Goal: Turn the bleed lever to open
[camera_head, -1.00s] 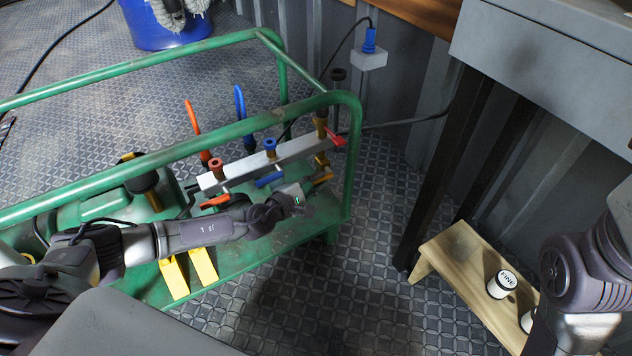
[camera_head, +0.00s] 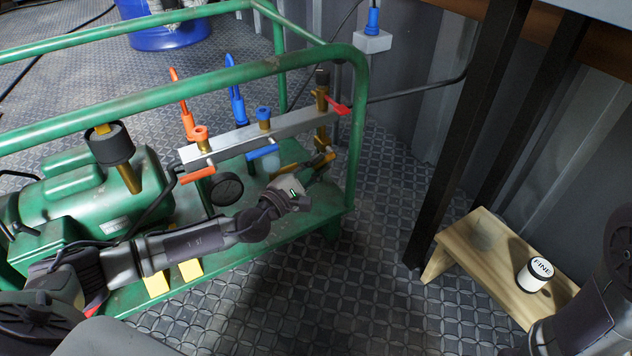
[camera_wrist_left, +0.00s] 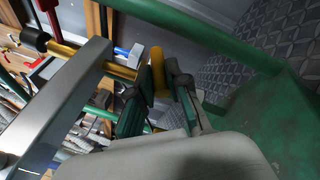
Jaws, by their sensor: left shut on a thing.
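The metal manifold bar (camera_head: 235,143) is fixed across the green frame, with a brass fitting (camera_head: 321,108) at its right end. A yellow lever (camera_head: 324,159) sits low by that fitting; I take it as the bleed lever. My left gripper (camera_head: 314,170) reaches it from below left. In the left wrist view the yellow lever (camera_wrist_left: 158,76) lies between the fingers of my left gripper (camera_wrist_left: 162,88), which are shut on it. The lever's pivot is partly hidden. My right arm shows at the right edge, but its gripper is out of view.
The manifold also carries an orange lever (camera_head: 197,175), a blue lever (camera_head: 262,152) and a red lever (camera_head: 338,107). A green rail (camera_head: 190,82) crosses above my left arm. A wooden stool (camera_head: 470,250) with a white FINE container (camera_head: 535,274) stands at the right. Floor between is clear.

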